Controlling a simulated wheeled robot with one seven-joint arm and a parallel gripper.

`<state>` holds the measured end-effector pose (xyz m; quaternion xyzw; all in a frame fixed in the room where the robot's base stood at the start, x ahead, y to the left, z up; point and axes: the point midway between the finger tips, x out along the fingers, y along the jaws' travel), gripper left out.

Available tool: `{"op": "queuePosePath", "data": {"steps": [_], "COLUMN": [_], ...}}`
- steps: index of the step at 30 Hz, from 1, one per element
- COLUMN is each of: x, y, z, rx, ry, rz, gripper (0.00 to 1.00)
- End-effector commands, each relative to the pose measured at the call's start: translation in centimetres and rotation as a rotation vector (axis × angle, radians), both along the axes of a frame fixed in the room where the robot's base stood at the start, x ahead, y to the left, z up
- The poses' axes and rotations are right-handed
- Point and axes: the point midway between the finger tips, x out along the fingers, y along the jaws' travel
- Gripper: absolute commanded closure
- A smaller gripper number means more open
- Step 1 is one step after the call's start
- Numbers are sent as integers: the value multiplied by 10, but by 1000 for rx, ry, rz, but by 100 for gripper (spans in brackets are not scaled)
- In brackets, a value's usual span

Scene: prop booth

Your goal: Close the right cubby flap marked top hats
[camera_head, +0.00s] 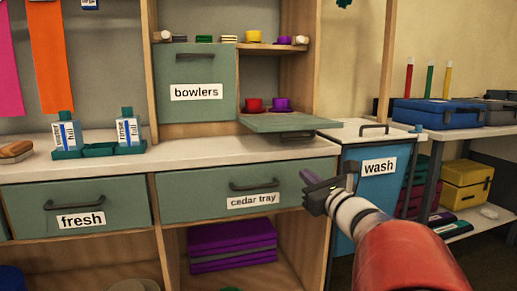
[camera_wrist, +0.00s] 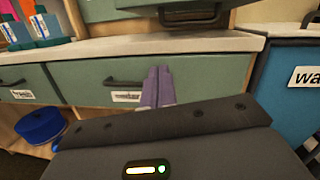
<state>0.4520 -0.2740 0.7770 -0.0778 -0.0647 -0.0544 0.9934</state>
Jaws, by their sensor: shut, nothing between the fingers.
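The right cubby flap (camera_head: 290,122) is green and hangs open, lying about level and sticking out over the counter. Its dark handle (camera_head: 297,135) shows on the underside; no "top hats" label can be read. In the wrist view the flap's edge (camera_wrist: 120,10) and handle (camera_wrist: 195,16) show at the top. My gripper (camera_head: 308,184) is shut and empty, in front of the cedar tray drawer, lower than the flap. Its fingers (camera_wrist: 158,88) are together in the wrist view.
The "bowlers" flap (camera_head: 208,75) on the left is closed. The counter (camera_head: 190,150) runs below the cubbies, with the cedar tray drawer (camera_head: 215,188) closed under it. A blue "wash" bin (camera_head: 372,185) stands right of the counter. Two bottles (camera_head: 128,130) stand at left.

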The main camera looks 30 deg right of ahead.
Motion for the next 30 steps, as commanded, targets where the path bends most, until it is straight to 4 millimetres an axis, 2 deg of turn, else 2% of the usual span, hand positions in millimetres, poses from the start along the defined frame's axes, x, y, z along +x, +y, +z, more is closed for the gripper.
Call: {"op": "queuePosePath", "data": {"steps": [1,3,6,11,23,25,30], "x": [-4,-9,-11,5,85,83,84], "y": [-20,-36,-48,-52,-70,-70,-70], "z": [-2,1,4,8,25,42,60], "rx": [52,101,135,137,134,131,133], "ry": [-33,-70,-95,-96,-95,-100,-98], "rz": [-45,-86,-112,-112,-110,-110,-110], "gripper": [100,100,100,100,100,100,100]}}
